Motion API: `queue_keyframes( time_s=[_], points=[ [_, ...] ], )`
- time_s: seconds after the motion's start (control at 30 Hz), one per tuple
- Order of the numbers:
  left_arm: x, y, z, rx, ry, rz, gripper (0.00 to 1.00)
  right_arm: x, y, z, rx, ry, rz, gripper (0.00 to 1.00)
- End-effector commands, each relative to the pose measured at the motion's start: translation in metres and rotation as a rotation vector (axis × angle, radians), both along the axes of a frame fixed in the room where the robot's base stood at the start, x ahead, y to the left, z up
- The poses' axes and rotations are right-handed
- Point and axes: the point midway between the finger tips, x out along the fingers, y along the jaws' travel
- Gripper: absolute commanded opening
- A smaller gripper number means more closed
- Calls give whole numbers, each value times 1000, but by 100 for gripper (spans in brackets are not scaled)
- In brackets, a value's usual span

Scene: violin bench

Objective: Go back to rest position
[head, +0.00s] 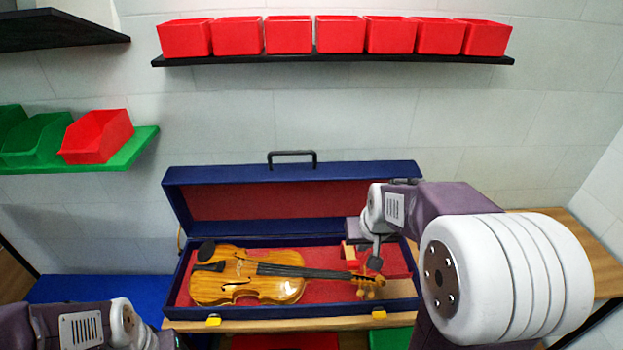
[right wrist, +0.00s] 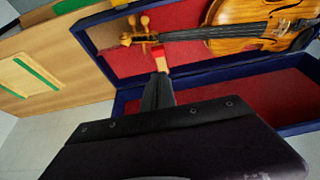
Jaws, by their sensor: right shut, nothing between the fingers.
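My right gripper (head: 375,262) hangs over the right end of the open violin case, close to the violin's scroll. In the right wrist view its fingers (right wrist: 158,88) are together and empty. The violin (head: 255,290) lies in the red-lined blue case (head: 290,174), its body to the left and scroll to the right; it also shows in the right wrist view (right wrist: 240,40). My left arm is at the bottom left, its fingers out of sight.
The lid stands open behind the violin. A small red piece (right wrist: 160,56) shows just beyond my right fingertips. Red bins (head: 340,34) line a black wall shelf (head: 300,60). A green shelf (head: 120,160) is at left. Wooden bench top (head: 570,228) shows to the right.

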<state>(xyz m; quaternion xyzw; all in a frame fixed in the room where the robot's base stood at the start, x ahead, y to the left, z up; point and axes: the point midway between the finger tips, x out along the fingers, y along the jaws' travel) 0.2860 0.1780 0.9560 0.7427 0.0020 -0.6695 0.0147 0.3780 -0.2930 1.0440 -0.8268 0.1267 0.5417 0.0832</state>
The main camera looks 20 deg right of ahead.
Motion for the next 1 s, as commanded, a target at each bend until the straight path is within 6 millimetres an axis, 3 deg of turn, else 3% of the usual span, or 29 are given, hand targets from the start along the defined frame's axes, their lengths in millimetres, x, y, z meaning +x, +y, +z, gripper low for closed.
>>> queue_keyframes(
  time_s=[0.1,0.17,0.3,0.4,0.53,1.0],
  points=[
    [0,0,0,0,0,0,45,2,7,-1,0,1,23,0],
    [0,0,0,0,0,0,45,4,31,-7,7,21,93,0],
    [0,0,0,0,0,0,45,-36,95,-53,39,169,267,0],
    [0,0,0,0,0,0,45,-72,115,-77,54,262,315,0],
    [0,0,0,0,0,0,45,-94,115,-88,67,308,294,0],
    [0,0,0,0,0,0,45,-92,115,-88,69,301,283,0]
  ],
)
